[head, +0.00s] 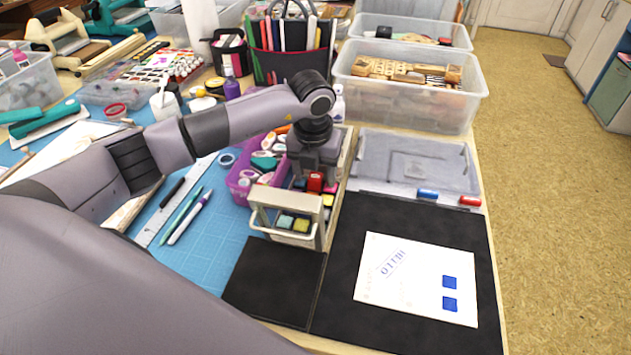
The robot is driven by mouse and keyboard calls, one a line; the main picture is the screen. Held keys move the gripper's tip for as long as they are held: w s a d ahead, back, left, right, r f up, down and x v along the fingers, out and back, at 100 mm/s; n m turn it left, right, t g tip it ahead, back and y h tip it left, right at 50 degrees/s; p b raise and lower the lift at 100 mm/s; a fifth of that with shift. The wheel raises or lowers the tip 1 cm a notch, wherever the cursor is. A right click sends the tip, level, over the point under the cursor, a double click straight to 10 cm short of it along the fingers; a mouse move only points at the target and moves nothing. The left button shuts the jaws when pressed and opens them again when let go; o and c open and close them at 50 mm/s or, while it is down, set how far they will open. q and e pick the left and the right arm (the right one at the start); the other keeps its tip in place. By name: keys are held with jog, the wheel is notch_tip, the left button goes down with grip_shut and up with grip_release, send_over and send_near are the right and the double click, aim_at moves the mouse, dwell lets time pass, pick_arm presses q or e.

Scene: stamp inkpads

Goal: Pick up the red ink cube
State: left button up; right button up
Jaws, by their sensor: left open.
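My left gripper (315,176) points down over a small cream holder (262,197) of ink cubes, and its jaws are open. The red ink cube (315,183) shows directly at the fingertips, partly covered by the gripper. I cannot tell whether the fingers touch it. A teal cube (285,222) and a yellow cube (301,226) sit in the front of the holder. Pink and yellow cubes show just right of the gripper. My right gripper is not in view.
A purple basket (233,183) of supplies stands close left of the holder. A black mat (345,290) with a stamped white sheet (418,278) lies to the right. A blue piece (428,194) and a red piece (470,201) lie behind it. Clear bins (420,112) stand behind.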

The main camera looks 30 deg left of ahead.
aim_at(316, 177)
pick_arm(q)
jog(key=c, duration=1.1)
jog(key=shift+r, duration=0.1)
notch_tip(316, 177, up, 20)
jog(key=shift+f, duration=0.1)
jog(key=o, duration=0.4)
jog(key=shift+c, duration=1.4)
